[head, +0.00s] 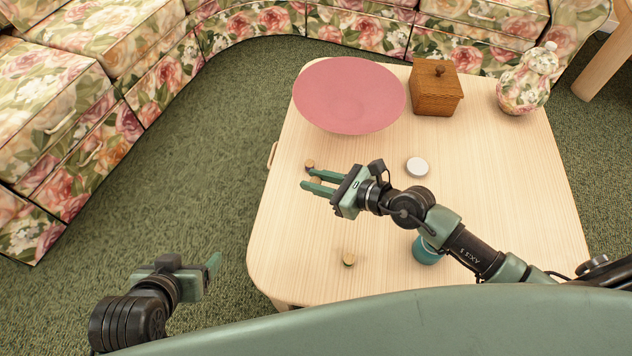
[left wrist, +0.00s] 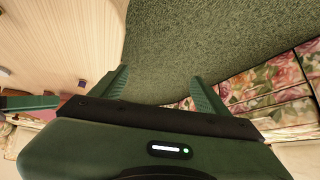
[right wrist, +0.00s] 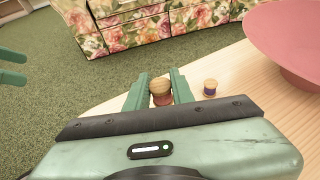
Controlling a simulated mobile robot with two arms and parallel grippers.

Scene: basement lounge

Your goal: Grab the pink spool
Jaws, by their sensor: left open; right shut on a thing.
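The pink spool (right wrist: 161,100) has a pale wooden top and reddish-pink thread. It is between the fingers of my right gripper (right wrist: 157,90), which is shut on it. In the head view my right gripper (head: 317,181) is over the left part of the light wood table, and only the spool's tan top (head: 316,180) shows. I cannot tell whether the spool touches the table. My left gripper (head: 212,275) is open and empty over the green carpet, left of the table; its spread fingers show in the left wrist view (left wrist: 158,90).
A purple spool (right wrist: 210,88) stands just beside the right gripper. Another small spool (head: 349,259) is near the table's front. The table (head: 500,200) also holds a pink bowl (head: 350,95), wooden box (head: 436,88), floral jar (head: 526,82), white disc (head: 417,167) and teal object (head: 427,250).

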